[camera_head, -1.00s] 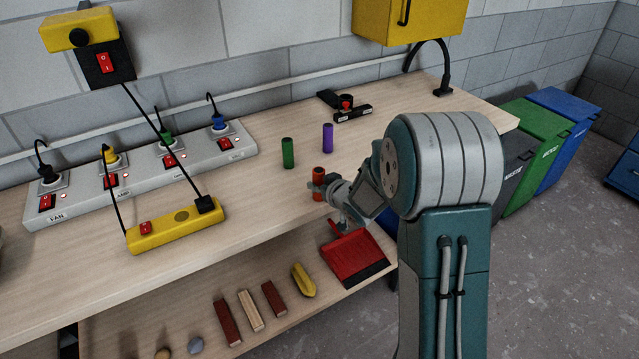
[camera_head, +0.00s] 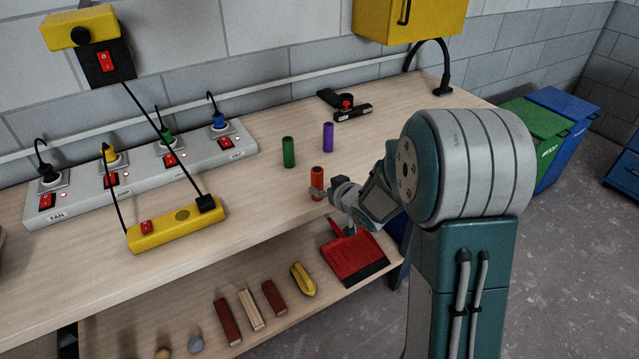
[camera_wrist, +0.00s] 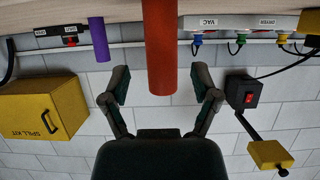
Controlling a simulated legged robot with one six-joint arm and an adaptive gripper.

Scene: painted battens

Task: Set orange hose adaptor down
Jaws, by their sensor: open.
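The orange hose adaptor (camera_head: 317,175) is an upright orange-red cylinder near the front edge of the workbench. It appears to stand on the bench top. My gripper (camera_head: 320,192) is at its lower part, reaching in from the right. In the wrist view, which is upside down, the adaptor (camera_wrist: 162,50) rises between my two spread fingers (camera_wrist: 158,88). Gaps show on both sides of it, so the gripper is open around it and not clamping it. A green cylinder (camera_head: 288,152) and a purple cylinder (camera_head: 328,137) stand upright behind it.
A yellow power strip (camera_head: 177,226) and a long grey socket strip (camera_head: 90,190) lie to the left. A black clamp-like tool (camera_head: 352,112) lies behind. A lower shelf holds a red dustpan (camera_head: 352,258) and several blocks. Bench around the adaptor is clear.

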